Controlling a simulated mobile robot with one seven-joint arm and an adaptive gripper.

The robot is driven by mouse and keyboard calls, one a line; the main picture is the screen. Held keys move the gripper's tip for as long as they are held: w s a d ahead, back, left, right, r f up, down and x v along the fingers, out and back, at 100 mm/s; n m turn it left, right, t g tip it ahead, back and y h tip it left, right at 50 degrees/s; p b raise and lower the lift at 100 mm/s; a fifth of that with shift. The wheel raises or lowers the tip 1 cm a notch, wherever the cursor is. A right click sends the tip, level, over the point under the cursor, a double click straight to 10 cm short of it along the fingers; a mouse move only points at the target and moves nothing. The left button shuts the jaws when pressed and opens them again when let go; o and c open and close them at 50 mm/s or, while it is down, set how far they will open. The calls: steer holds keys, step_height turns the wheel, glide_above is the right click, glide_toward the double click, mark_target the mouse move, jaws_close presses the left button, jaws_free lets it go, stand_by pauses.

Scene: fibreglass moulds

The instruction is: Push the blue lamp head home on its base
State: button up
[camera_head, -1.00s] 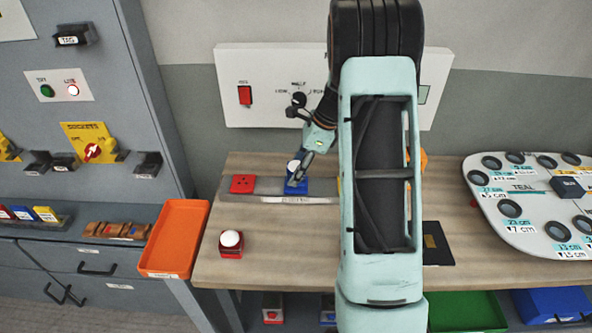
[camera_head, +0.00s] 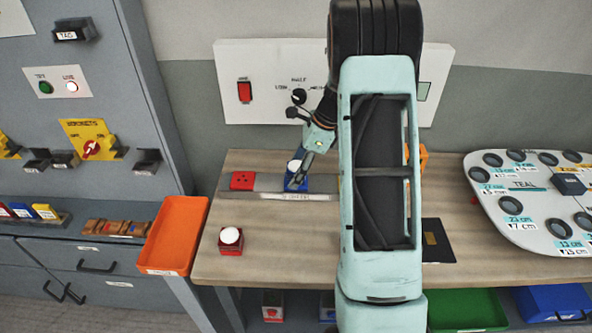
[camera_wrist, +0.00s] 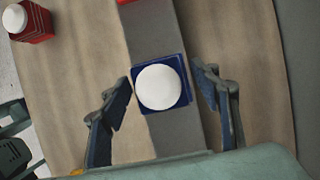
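The blue lamp head (camera_wrist: 161,88) has a white dome on a square blue body and sits on the grey strip on the bench. In the head view the blue lamp head (camera_head: 296,185) is partly hidden behind my gripper (camera_head: 300,177). In the wrist view my gripper (camera_wrist: 165,88) is open, with one finger on each side of the lamp head and a gap showing on both sides. The base under the lamp head is hidden, and I cannot tell how deep the head sits on it.
A red base (camera_head: 242,180) sits to the left on the same strip (camera_head: 262,184). A red lamp with a white dome (camera_head: 230,241) stands nearer the bench front. An orange tray (camera_head: 174,235) is at the bench's left end. A white panel (camera_head: 280,75) is on the wall behind.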

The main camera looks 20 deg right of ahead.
steer(key=v, duration=1.2)
steer(key=shift+a, duration=0.1)
stand_by(0.4)
